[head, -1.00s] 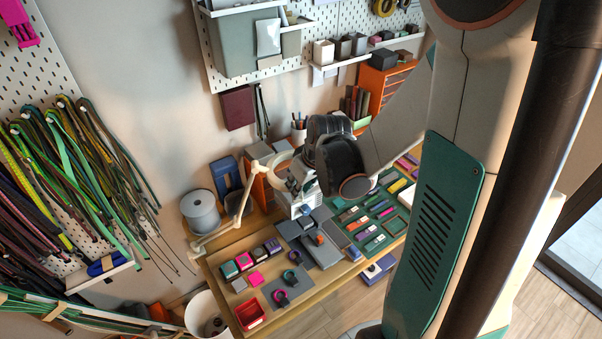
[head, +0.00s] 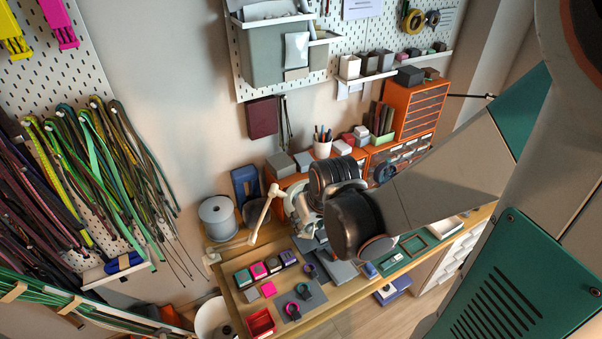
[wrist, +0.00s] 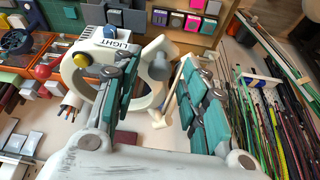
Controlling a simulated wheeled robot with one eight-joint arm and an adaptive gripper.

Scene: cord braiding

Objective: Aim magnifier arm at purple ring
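The cream magnifier arm (head: 262,214) rises from the bench's left back edge, bent at an elbow. Its pale ring head (wrist: 76,72) fills the left of the wrist view, beside a white box marked LIGHT (wrist: 104,42). My gripper (wrist: 160,72) has its teal-padded fingers apart. A cream joint and a grey knob of the magnifier show between and beyond them; contact is unclear. In the head view my black wrist hides most of the magnifier head and the fingertips. The purple ring (head: 310,270) is at the back of the small ring group, left of my wrist.
A magenta ring (head: 292,309) and a teal-marked ring (head: 303,291) lie nearby on a grey mat. Coloured blocks (head: 265,268) and a red bin (head: 261,323) are to their left. A grey spool (head: 217,217) stands behind. Cords hang at far left.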

